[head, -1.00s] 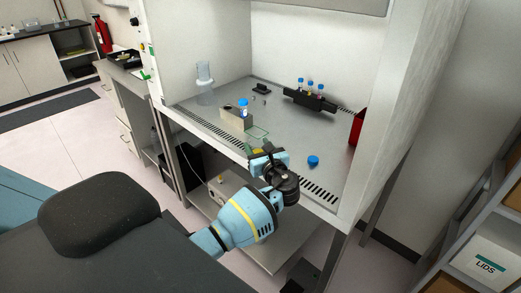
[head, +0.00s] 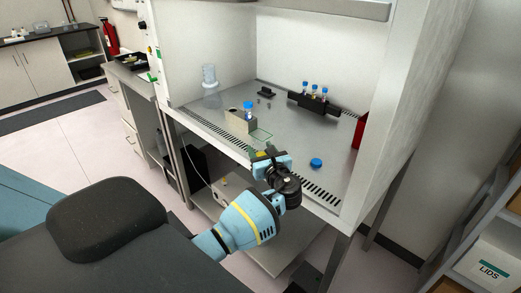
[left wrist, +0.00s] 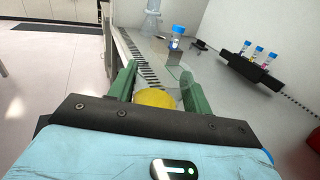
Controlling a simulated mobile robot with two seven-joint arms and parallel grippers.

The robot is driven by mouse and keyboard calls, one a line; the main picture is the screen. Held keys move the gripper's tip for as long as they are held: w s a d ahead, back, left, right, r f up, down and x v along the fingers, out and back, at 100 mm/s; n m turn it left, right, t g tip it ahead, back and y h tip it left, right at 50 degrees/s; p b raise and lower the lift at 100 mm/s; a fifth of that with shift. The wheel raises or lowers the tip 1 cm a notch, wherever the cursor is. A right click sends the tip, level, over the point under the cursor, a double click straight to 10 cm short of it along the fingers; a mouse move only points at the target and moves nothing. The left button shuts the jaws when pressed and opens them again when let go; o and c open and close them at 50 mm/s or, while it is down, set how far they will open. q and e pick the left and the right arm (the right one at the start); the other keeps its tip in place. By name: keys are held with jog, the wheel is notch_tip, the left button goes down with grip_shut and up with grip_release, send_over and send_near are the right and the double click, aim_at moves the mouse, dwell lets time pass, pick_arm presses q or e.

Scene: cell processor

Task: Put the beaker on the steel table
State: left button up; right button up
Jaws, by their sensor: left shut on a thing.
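My left gripper (head: 262,154) is at the front edge of the white cabinet. In the left wrist view its green fingers (left wrist: 157,90) are shut on a clear thing with yellow at its bottom, which I take for the beaker (left wrist: 155,98). In the head view only a small yellow patch of it shows between the fingers; its outline is hard to see. The cabinet's grey metal work surface (head: 287,140) lies just beyond the gripper. I cannot tell whether this is the steel table. My right gripper is not in view.
A holder block (head: 240,121) with a blue-capped vial (head: 248,108) stands beyond the gripper. A clear vessel (head: 209,80) stands at the left wall, a black rack (head: 312,102) with capped vials at the back, a blue cap (head: 316,163) at right. Slotted vents line the front edge.

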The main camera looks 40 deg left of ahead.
pick_arm(q)
jog(key=shift+s+d+f+m+t, duration=0.2)
jog(key=shift+s+d+m+t, duration=0.1)
jog(key=shift+d+t, duration=0.1)
jog(key=s+d+r+m+t+h, duration=0.2)
jog(key=s+d+m+t+h, duration=0.6)
jog(key=s+d+m+h, duration=0.3)
jog(key=s+d+h, duration=0.4)
jog(key=s+d, duration=0.3)
jog(key=d, duration=0.2)
jog(key=shift+s+d, duration=0.2)
jog(key=shift+d, duration=0.15)
jog(key=shift+a, duration=0.1)
